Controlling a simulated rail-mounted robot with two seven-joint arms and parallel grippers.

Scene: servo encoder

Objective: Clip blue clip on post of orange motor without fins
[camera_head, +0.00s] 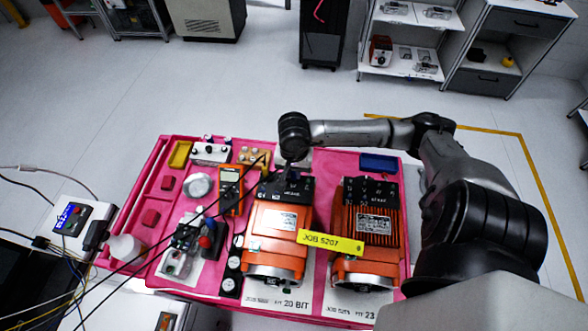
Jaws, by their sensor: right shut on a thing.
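Two orange motors lie side by side on the pink mat. The left motor (290,218) has a smooth-looking body. The right motor (372,250) shows dark ribs like fins around its label. Each has a black terminal block at its far end, the left one (298,188) and the right one (372,188). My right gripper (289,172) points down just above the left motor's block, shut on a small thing. That thing is too small and dark to make out, and I cannot tell whether it touches a post. My left gripper is out of view.
A yellow JOB 5207 strip (330,242) spans both motors. An orange multimeter (230,190), a small board with red and blue parts (182,250) and a blue tray (379,164) lie on the mat (163,285). Dark cables cross from lower left towards the gripper.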

